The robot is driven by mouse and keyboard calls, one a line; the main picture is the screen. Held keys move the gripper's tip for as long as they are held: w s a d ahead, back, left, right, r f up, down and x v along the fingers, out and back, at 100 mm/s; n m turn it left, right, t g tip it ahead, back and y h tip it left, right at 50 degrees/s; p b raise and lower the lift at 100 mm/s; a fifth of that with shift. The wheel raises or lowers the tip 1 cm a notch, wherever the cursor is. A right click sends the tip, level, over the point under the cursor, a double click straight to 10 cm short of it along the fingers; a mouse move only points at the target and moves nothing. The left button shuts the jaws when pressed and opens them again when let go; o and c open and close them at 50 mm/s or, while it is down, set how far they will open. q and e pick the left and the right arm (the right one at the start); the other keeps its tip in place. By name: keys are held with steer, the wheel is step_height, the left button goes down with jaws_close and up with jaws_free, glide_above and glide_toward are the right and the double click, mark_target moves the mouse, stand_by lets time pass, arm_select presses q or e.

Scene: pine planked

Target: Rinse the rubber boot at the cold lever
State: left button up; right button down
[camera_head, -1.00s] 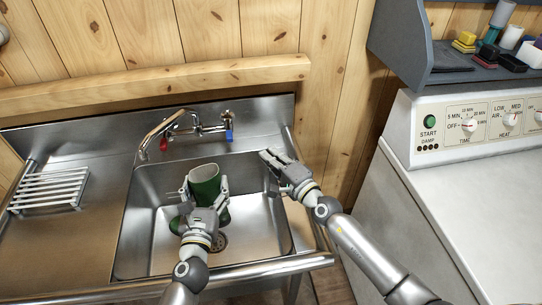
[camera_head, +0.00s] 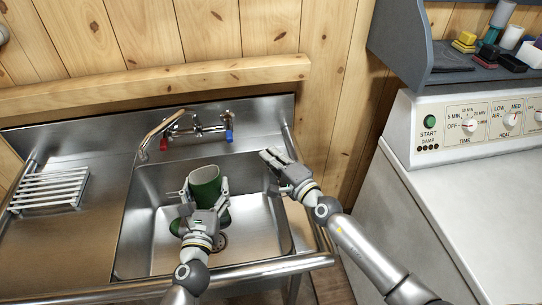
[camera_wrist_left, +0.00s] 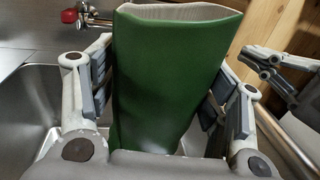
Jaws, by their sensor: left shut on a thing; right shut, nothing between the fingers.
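The green rubber boot (camera_head: 205,187) stands upright in the sink basin, its open top facing up. My left gripper (camera_head: 205,200) is shut on the boot's shaft, one finger on each side. The boot (camera_wrist_left: 172,80) fills the middle of the left wrist view, between the fingers. The cold lever is blue (camera_head: 229,136), at the right end of the tap at the back of the sink; a red lever (camera_head: 164,144) is at the left end. The spout (camera_head: 152,136) points to the left front. My right gripper (camera_head: 272,160) is shut and empty over the basin's right edge.
The steel sink basin (camera_head: 150,235) has a drain (camera_head: 219,241) in its floor. A white rack (camera_head: 48,190) lies on the left drainboard. A white machine (camera_head: 450,200) with dials stands at right, below a grey shelf (camera_head: 400,45). A wooden rail (camera_head: 150,84) runs above the sink.

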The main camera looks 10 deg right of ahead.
mark_target(209, 189)
arm_select(q)
steer(key=shift+r, duration=0.15)
steer(key=shift+s+d+r+p, duration=0.1)
steer(key=shift+s+r+p, duration=0.15)
steer(key=shift+p, duration=0.15)
steer(key=s, duration=0.1)
steer(key=r+p, duration=0.1)
steer(key=s+r+p, duration=0.1)
steer(key=shift+s+d+r, duration=0.1)
steer(key=shift+s+d, duration=0.15)
steer(key=shift+s, duration=0.1)
steer(key=shift+s+d+r+p, duration=0.15)
steer(key=shift+s+r+p, duration=0.35)
steer(key=shift+s, duration=0.35)
steer(key=shift+r, duration=0.1)
